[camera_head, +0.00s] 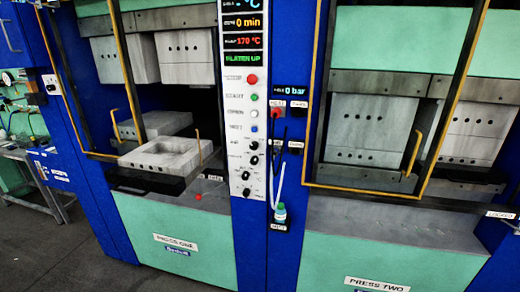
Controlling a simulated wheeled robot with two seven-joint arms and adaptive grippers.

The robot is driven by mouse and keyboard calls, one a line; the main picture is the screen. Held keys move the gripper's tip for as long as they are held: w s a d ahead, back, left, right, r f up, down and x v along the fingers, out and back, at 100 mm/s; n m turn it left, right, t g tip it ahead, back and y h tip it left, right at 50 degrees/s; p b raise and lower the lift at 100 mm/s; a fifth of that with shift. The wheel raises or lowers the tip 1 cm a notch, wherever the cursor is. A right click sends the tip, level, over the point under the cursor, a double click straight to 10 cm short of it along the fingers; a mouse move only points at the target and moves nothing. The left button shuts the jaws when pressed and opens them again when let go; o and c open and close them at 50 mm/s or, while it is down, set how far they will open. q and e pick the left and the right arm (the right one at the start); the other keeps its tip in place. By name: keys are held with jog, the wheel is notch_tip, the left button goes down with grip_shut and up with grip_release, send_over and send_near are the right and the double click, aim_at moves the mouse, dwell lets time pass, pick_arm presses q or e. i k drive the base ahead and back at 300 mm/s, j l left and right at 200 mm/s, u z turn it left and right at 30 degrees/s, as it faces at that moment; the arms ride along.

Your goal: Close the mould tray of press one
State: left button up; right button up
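Press one (175,238), labelled PRESS ONE, is the left blue and green machine. Its mould tray (150,186) is slid out toward me, beyond the press front. A grey lower mould block (165,158) with a shallow recess in its top sits on the tray. Another grey block (158,124) is behind it, inside the press. The upper mould blocks (184,56) hang above with a clear gap. A thin upright handle (198,150) and a red knob (198,197) show at the tray's right side. Neither of my grippers is in view.
A control panel (243,100) with buttons and knobs stands between the presses. Press two (378,284) is at the right, behind a yellow-edged frame (365,193). A workbench (30,165) is at the far left. The floor (70,250) at lower left is clear.

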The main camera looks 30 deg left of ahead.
aim_at(165, 165)
jog(key=u, duration=0.5)
jog(key=j+u, duration=0.1)
jog(key=u, duration=0.35)
jog(key=i+u, duration=0.1)
jog(key=u, duration=0.9)
jog(key=i, duration=0.05)
